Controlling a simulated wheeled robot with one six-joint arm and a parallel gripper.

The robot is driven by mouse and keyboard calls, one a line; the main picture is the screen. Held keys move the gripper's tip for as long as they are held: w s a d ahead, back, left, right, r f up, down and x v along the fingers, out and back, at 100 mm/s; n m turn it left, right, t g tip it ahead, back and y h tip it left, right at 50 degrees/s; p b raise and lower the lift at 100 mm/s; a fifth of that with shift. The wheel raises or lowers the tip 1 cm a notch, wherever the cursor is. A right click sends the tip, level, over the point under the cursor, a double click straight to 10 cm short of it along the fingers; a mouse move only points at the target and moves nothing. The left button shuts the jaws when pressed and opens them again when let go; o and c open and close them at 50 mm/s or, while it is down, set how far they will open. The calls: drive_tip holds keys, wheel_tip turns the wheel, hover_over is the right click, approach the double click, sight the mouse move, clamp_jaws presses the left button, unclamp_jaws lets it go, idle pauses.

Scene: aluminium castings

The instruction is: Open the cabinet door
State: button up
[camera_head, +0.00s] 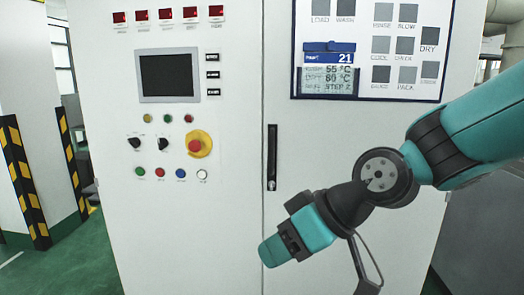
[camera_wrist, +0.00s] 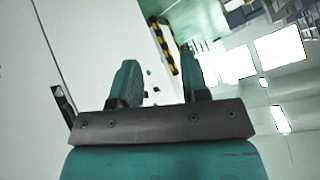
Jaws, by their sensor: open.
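The white cabinet (camera_head: 235,120) stands straight ahead with its door shut. A vertical seam divides its front in the head view, and the black upright handle (camera_head: 272,157) sits just right of that seam. My gripper (camera_head: 274,250) is below the handle and apart from it in the head view. The wrist view shows the two fingers of my gripper (camera_wrist: 157,72) spread with nothing between them. In that view the handle (camera_wrist: 63,103) lies at the left, outside the fingers and partly hidden by the gripper body.
The left front carries a screen (camera_head: 167,75), several buttons and a red emergency stop (camera_head: 196,146). A display panel (camera_head: 368,48) is at upper right. A black-and-yellow striped post (camera_head: 25,182) stands at the left. The green floor (camera_head: 75,265) is clear there.

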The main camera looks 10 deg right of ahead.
drive_tip(key=w+d+r+m+t+y, duration=0.1)
drive_tip(key=w+t, duration=0.2)
drive_tip(key=w, duration=0.3)
drive_tip(key=w+d+r+t, duration=0.1)
drive_tip(key=w+d+t, duration=0.1)
drive_tip(key=w, duration=0.3)
drive_tip(key=m+t+h+p, duration=0.2)
drive_tip(key=m+t+h, duration=0.2)
drive_tip(key=t, duration=0.4)
approach(273, 152)
drive_tip(key=p+x, duration=1)
drive_tip(key=shift+r, duration=0.1)
drive_tip(key=shift+w+a, duration=0.15)
drive_tip(key=shift+w, duration=0.3)
clamp_jaws()
